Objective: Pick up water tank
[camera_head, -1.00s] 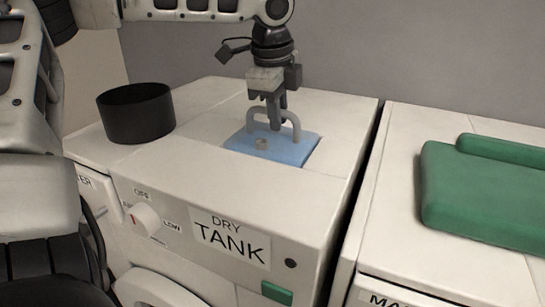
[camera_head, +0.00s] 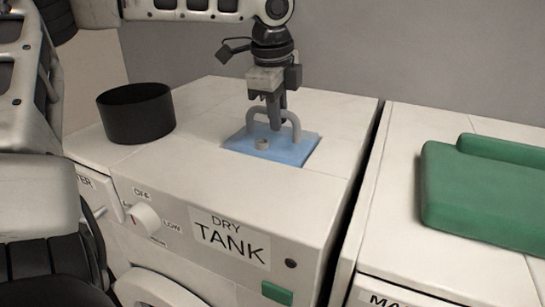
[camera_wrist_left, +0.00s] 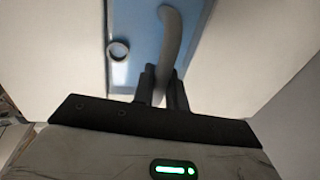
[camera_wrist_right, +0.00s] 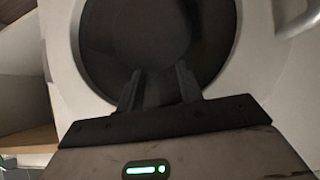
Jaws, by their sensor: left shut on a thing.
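The water tank (camera_head: 295,153) shows as a blue top with a grey arched handle (camera_head: 295,124) and a small round grey cap (camera_head: 262,144). It sits in an opening in the top of the white machine labelled DRY TANK (camera_head: 195,160); its lower part is hidden. My left gripper (camera_head: 274,118) is above the tank, shut on the handle. In the left wrist view the handle (camera_wrist_left: 170,40) runs down between the fingers (camera_wrist_left: 160,85), with the cap (camera_wrist_left: 118,50) to the left. My right gripper (camera_wrist_right: 160,85) shows in its wrist view, fingers apart with nothing between them, facing a round dark machine door (camera_wrist_right: 140,45).
A black open cylinder (camera_head: 137,113) stands on the machine's top at left. A knob (camera_head: 145,219) and a green button (camera_head: 277,293) are on its front. A green padded item (camera_head: 485,195) lies on the neighbouring white machine. A grey wall (camera_head: 430,60) is behind.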

